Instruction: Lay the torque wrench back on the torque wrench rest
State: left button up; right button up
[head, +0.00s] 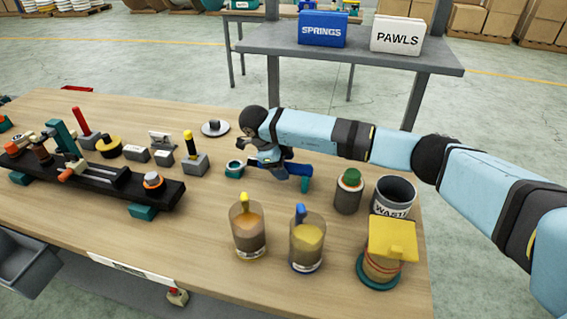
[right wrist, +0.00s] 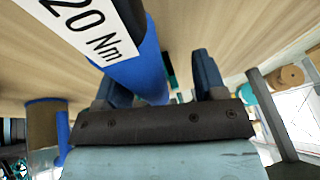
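The torque wrench (head: 298,169) has a blue handle and lies low over the right part of the table, partly hidden by my right gripper. Its blue handle with a white "20 Nm" label also shows in the right wrist view (right wrist: 136,62). Teal pieces, seemingly the torque wrench rest (head: 305,185), stand under the handle and at the wrench's left end (head: 234,169). My right gripper (head: 268,163) is down at the wrench. In the right wrist view its fingers (right wrist: 163,82) stand apart, the handle nearer the left one, with a gap at the right one. My left gripper is out of view.
A grey can with a green top (head: 348,191), a waste bin (head: 393,194), two jars (head: 247,232) (head: 307,245) and a yellow-topped stack (head: 383,265) stand close by. A black fixture board (head: 110,185) and several small parts fill the left side.

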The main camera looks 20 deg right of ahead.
jog(key=shift+a+r, duration=0.1)
jog(key=shift+a+r, duration=0.25)
jog(key=shift+r, duration=0.2)
jog(key=s+v, duration=0.1)
jog(key=v, duration=1.1)
jog(key=shift+w+r, duration=0.4)
jog(key=shift+w, duration=0.05)
